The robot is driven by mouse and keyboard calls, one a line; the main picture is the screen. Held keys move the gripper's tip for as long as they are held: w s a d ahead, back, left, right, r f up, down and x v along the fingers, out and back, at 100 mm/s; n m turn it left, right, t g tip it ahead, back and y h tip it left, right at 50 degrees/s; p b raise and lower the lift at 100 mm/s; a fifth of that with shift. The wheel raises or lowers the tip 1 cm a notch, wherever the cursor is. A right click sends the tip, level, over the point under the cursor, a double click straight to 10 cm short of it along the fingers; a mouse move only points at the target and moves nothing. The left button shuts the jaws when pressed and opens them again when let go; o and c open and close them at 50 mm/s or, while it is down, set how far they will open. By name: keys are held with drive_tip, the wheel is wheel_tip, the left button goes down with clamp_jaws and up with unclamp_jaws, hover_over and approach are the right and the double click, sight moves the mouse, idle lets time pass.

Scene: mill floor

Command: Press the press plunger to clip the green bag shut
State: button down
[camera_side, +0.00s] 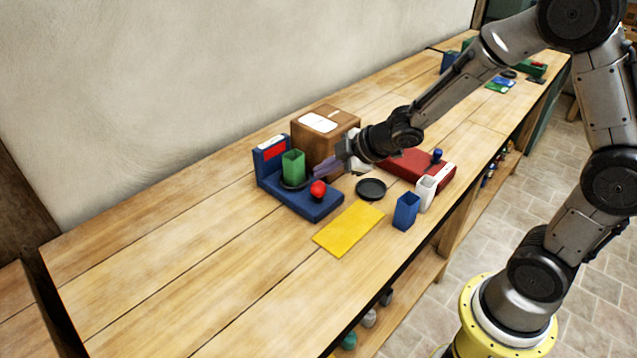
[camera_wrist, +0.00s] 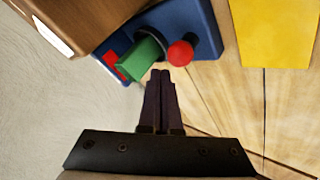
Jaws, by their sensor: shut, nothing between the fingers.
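A green bag (camera_side: 293,167), box-shaped and upright, stands on the dark round plate of a blue device (camera_side: 318,206) that has a red panel at its back. A red ball-topped knob (camera_side: 318,188) rises from the same device, beside the bag. A red device (camera_side: 432,176) with a blue knob (camera_side: 437,154) lies to the right, partly behind my arm; I cannot tell which knob is the press plunger. My gripper (camera_side: 316,170) is shut and empty, close to the green bag. In the wrist view, my fingertips (camera_wrist: 160,73) point towards the green bag (camera_wrist: 143,55) and red knob (camera_wrist: 180,53).
A brown box (camera_side: 340,133) stands close behind my gripper. A black dish (camera_side: 371,188), a yellow mat (camera_side: 348,229), a blue bag (camera_side: 406,211) and a white bag (camera_side: 426,192) are nearer the bench's front edge. The bench is clear at left.

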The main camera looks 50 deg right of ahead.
sight(324, 186)
drive_tip(key=shift+f, duration=0.1)
drive_tip(key=shift+f, duration=0.3)
drive_tip(key=shift+s+f, duration=0.1)
drive_tip(key=shift+f, duration=0.95)
idle(1.2)
drive_tip(key=shift+r, duration=1.4)
drive_tip(key=shift+r, duration=2.55)
